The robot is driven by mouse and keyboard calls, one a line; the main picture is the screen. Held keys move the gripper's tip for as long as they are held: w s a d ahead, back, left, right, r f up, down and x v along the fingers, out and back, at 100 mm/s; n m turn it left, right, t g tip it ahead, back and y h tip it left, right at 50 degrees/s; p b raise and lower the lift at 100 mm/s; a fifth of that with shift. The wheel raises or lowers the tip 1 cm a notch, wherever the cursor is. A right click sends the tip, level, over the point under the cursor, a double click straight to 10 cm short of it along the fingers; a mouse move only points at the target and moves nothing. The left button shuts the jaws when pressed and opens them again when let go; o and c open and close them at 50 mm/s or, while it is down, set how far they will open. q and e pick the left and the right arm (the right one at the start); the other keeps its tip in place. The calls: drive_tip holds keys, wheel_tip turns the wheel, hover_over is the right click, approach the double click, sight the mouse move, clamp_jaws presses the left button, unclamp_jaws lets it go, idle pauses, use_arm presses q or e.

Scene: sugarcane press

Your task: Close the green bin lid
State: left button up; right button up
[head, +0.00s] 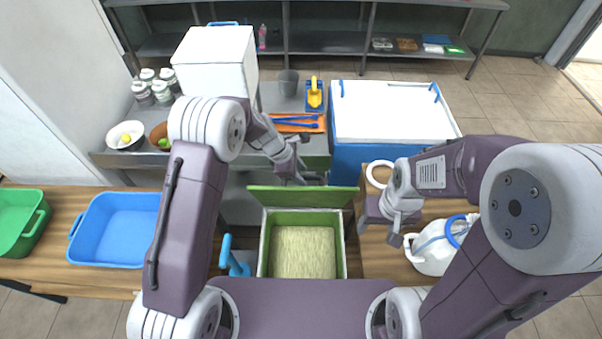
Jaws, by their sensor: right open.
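The green bin (344,262) stands in the middle, in front of me, with its top open. Pale, fibrous-looking material fills the inside. Its green lid (335,196) is raised along the bin's far edge. My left gripper (298,181) is just beyond and above the lid, around its middle. I cannot tell whether it touches the lid or how far its fingers are apart. My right gripper (395,232) is open and to the right of the bin, above the wooden table, near a white jug.
A blue basin (112,232) and a green basin (22,222) sit left. A blue-handled tool (232,258) is beside the bin. The white jug (438,244) is at right. Behind are a white box (216,62) and a white-lidded blue cooler (392,112).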

use_arm(q)
drive_tip(key=shift+w+f, duration=0.1)
drive_tip(key=shift+f, duration=0.25)
drive_tip(key=shift+c, duration=0.4)
clamp_jaws()
idle(0.9)
